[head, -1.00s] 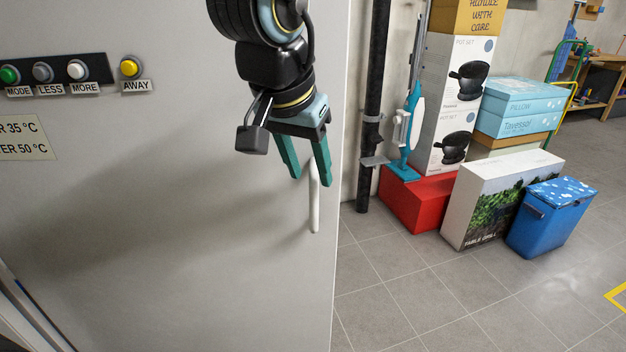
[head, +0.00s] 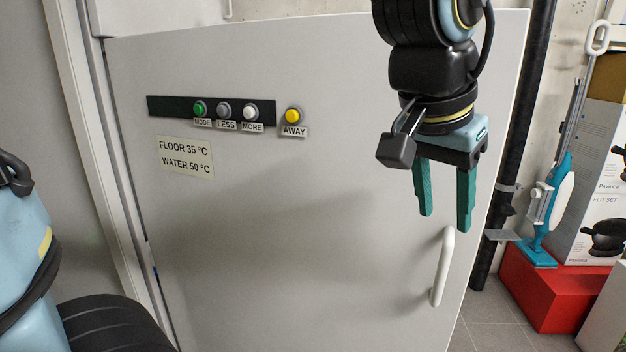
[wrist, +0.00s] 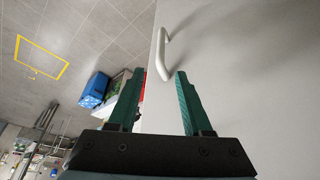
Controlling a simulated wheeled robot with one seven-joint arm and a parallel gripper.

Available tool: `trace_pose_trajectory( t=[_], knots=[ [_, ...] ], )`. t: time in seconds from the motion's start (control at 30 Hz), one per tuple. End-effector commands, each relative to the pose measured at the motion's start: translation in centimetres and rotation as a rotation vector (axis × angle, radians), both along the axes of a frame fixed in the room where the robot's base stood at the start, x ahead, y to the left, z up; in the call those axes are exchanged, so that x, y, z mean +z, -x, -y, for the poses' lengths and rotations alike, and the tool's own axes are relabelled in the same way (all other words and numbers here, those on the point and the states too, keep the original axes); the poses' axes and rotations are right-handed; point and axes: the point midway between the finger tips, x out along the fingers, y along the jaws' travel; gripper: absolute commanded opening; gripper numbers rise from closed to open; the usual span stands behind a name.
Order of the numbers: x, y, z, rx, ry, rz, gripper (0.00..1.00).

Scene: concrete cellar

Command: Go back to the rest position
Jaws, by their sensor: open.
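My gripper (head: 443,205) hangs in front of a grey cabinet door (head: 310,260) in the head view, fingers pointing down. Its two green fingers are apart, with nothing between them. The white door handle (head: 443,267) is below the fingertips in the head view, and I see no contact. In the wrist view my gripper (wrist: 155,85) is also open and empty, and the handle (wrist: 162,52) lies beyond the fingertips.
The door carries a row of buttons (head: 224,109), a yellow AWAY button (head: 292,115) and a temperature label (head: 186,158). At right are a black pipe (head: 515,150), a blue steam mop (head: 545,210), a red box (head: 545,290) and stacked cartons.

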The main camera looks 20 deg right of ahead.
Motion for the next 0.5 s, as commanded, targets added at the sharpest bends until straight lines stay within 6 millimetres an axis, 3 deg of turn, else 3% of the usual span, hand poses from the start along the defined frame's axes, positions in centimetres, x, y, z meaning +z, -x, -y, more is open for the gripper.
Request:
trace_pose_trajectory(
  t=[0.13, 0.27, 0.4, 0.5],
  knots=[
    [-0.9, -2.1, -0.8, 0.054, -0.012, -0.009, 0.50],
    [-3.2, -7.3, -3.8, 0.199, -0.041, -0.030, 0.50],
    [-6.2, -13.1, -9.0, 0.390, -0.075, -0.063, 0.50],
    [-8.3, -16.3, -13.4, 0.525, -0.097, -0.089, 0.50]
  ],
)
